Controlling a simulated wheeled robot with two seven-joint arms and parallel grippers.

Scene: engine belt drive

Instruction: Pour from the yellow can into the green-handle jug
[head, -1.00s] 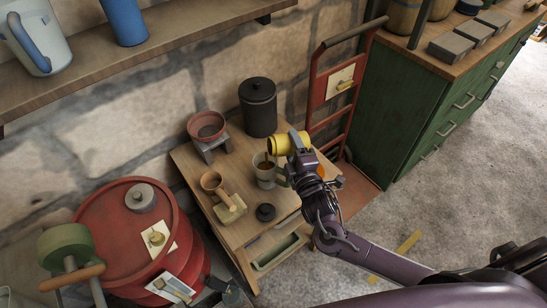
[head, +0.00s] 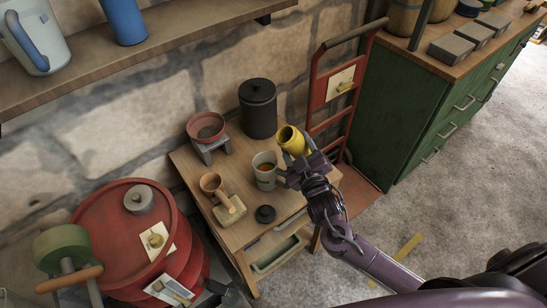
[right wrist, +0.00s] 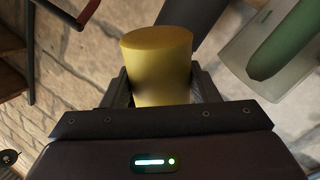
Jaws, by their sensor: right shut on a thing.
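The yellow can (head: 290,139) is held by my right gripper (head: 303,160), which is shut on it, above the right part of the small wooden table. The can is tilted, its open mouth facing up and left. It also shows between the fingers in the right wrist view (right wrist: 158,68). The jug (head: 264,170) stands upright on the table, just left of and below the can, with brownish-orange contents visible inside. Its green handle (right wrist: 288,42) shows large at the upper right of the right wrist view. My left gripper is not in view.
A dark lidded canister (head: 258,108) and a red bowl on a stand (head: 206,128) are at the table's back. A red hand truck (head: 335,85) stands right of the table, a red drum (head: 110,240) left.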

